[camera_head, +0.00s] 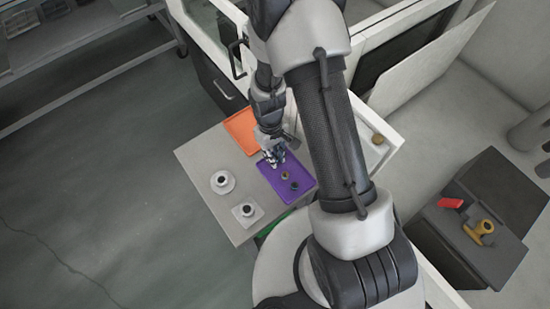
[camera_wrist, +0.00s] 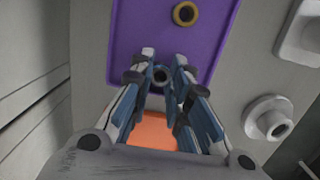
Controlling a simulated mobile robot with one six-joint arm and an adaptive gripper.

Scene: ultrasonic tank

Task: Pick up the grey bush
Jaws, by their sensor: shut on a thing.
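The grey bush (camera_wrist: 160,76) is a small dark ring seen between my fingertips in the wrist view, over the near end of the purple tray (camera_wrist: 215,45). My gripper (camera_wrist: 164,62) is shut on it, with one finger on each side. In the head view my gripper (camera_head: 275,158) is at the upper left part of the purple tray (camera_head: 301,197), and the bush is hidden there by the fingers. I cannot tell whether the bush still touches the tray.
A brass-coloured bush (camera_wrist: 186,14) lies on the purple tray, with a dark small part (camera_head: 295,186) near it. An orange tray (camera_head: 238,124) is behind my gripper. A round white fixture (camera_head: 222,183) and a square white one (camera_head: 247,212) stand on the grey table's left side.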

